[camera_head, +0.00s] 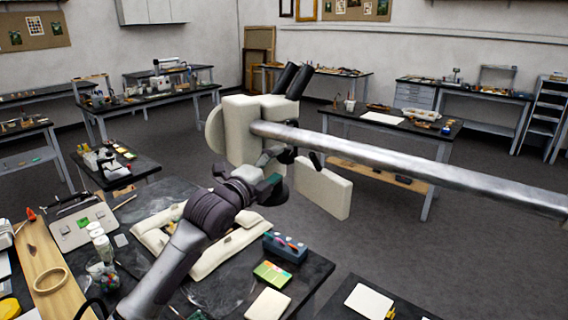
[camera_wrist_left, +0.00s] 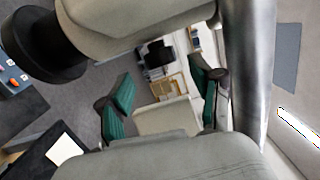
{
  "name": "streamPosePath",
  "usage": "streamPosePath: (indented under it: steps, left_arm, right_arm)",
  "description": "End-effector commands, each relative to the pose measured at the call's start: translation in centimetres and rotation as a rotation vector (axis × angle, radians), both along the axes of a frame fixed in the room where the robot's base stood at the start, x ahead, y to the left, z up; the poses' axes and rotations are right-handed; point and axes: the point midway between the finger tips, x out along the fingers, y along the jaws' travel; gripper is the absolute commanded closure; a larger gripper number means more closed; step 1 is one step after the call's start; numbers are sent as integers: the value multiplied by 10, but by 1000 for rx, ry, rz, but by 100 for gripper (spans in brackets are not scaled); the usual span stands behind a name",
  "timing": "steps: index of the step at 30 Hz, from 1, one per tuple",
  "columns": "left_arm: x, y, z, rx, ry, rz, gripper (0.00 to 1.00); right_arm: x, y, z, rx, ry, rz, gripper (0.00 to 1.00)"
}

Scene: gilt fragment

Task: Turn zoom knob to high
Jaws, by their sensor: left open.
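A cream stereo microscope (camera_head: 240,118) with black eyepieces (camera_head: 292,80) hangs on a long silver boom (camera_head: 400,162). My left gripper (camera_head: 268,170) is at the lower front of the microscope, close under its body. In the left wrist view, the green-padded fingers of the left gripper (camera_wrist_left: 162,98) are spread apart, with no object clearly held between them. The cream microscope body (camera_wrist_left: 140,22) and its black lens end (camera_wrist_left: 42,45) fill the upper left of that view. I cannot make out the zoom knob for certain among the dark parts by the gripper. My right gripper is not in view.
The silver boom (camera_wrist_left: 250,80) runs close beside the fingers in the wrist view. Below the arm, a black workbench (camera_head: 215,285) holds a cream padded support (camera_head: 208,262), a blue box (camera_head: 285,247) and several small items. A cream panel (camera_head: 322,190) is right of the gripper.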

Motion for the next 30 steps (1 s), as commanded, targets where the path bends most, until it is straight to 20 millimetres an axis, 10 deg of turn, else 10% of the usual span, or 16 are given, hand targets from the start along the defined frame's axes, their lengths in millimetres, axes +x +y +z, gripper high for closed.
streamPosePath:
  steps: [20, 30]
  left_arm:
    - [39, -20, 1, -1, 0, 0, 35]
    - [39, -20, 1, -1, 0, 1, 92]
  right_arm:
    - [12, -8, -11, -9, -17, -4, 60]
    - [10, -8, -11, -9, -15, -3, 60]
